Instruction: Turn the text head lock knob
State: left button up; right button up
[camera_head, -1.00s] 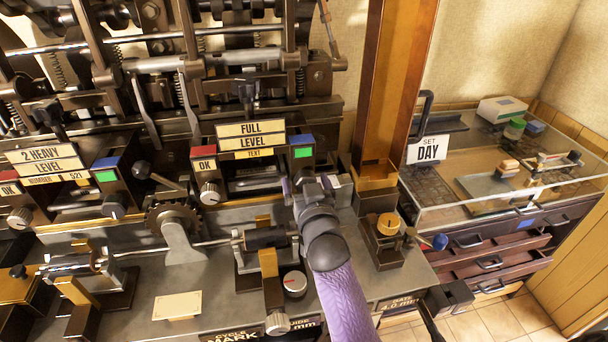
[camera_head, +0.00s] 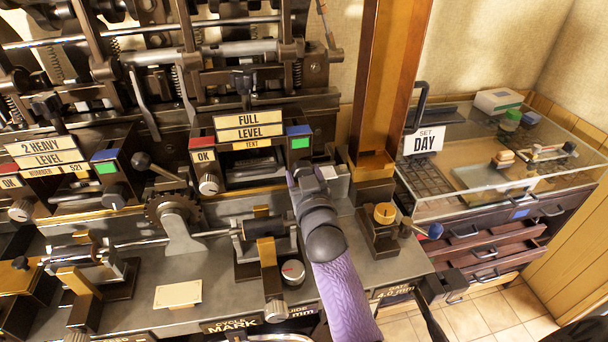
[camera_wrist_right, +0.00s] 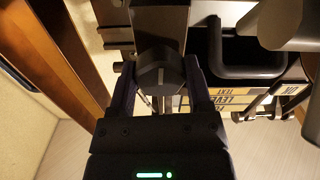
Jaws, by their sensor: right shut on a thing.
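The text head (camera_head: 248,145) carries a FULL LEVEL TEXT plate, a red OK tag on its left and a blue tag above a green square on its right. My right gripper (camera_head: 299,178) reaches its right end, below the green square, and hides the knob there in the head view. In the right wrist view, the dark round lock knob (camera_wrist_right: 160,80) with a pale line sits between the two fingers of my right gripper (camera_wrist_right: 160,92), which are shut on it. The pale line runs roughly up and down in that view. My left gripper is not in view.
Left of my arm are a text-head side knob (camera_head: 208,185), a numbering head (camera_head: 48,160) and a toothed wheel (camera_head: 172,212). A brass-topped post (camera_head: 384,214) stands right of my arm.

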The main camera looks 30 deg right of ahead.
jog(key=n, duration=0.5)
jog(key=shift+p, duration=0.3)
jog(key=n, duration=0.6)
jog(key=shift+d+r+n, duration=0.1)
jog(key=shift+n, duration=0.3)
jog(key=n, duration=0.6)
jog(key=shift+n+p, duration=0.4)
jog(key=shift+n, duration=2.2)
jog(key=o, duration=1.3)
jog(key=shift+s, duration=0.1)
jog(key=v, duration=1)
